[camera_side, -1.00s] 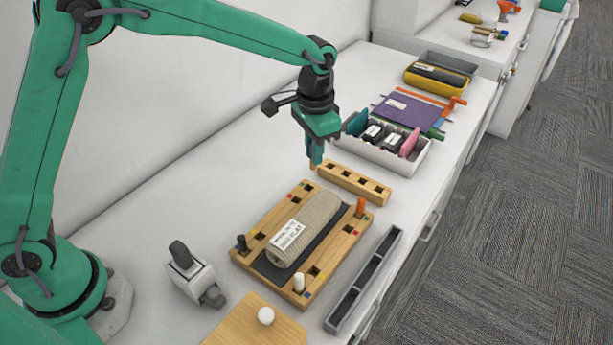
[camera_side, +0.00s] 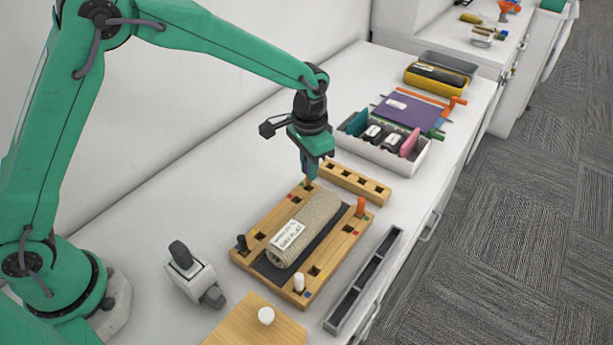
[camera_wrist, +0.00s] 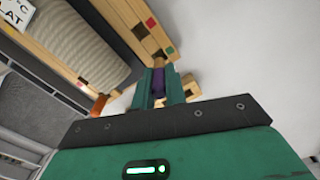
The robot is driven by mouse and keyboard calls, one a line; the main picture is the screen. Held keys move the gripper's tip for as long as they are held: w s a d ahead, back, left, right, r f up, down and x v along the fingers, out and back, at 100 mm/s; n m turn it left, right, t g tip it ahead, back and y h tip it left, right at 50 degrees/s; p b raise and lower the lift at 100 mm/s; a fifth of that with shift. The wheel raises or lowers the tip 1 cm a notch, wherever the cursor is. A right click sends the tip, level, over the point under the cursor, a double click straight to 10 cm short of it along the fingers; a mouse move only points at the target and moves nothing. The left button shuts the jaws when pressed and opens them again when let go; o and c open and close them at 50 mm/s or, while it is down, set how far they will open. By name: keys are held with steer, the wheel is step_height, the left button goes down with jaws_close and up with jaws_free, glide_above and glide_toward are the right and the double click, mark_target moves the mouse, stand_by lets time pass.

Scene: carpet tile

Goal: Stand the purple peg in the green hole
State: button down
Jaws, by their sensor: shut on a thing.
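My gripper (camera_side: 311,174) is shut on the purple peg (camera_wrist: 158,83), which shows between the green fingers in the wrist view; the fingers hide much of it. In the side view the gripper is over the far end of the wooden board (camera_side: 247,260). I cannot tell the peg's exact height above the board.
A ribbed beige roll (camera_side: 305,228) lies on the board. Black (camera_side: 241,243), white (camera_side: 299,281) and orange (camera_side: 361,207) pegs stand in it. A wooden rack with holes (camera_side: 352,183) is behind; a grey tray (camera_side: 365,280) lies at the right.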

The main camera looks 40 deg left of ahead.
mark_target(309, 183)
steer(key=shift+f, duration=1.75)
steer(key=shift+f, duration=0.1)
steer(key=c, duration=1.4)
jaws_free()
steer(key=shift+c, duration=0.2)
step_height(309, 183, up, 12)
steer(key=shift+r, duration=0.15)
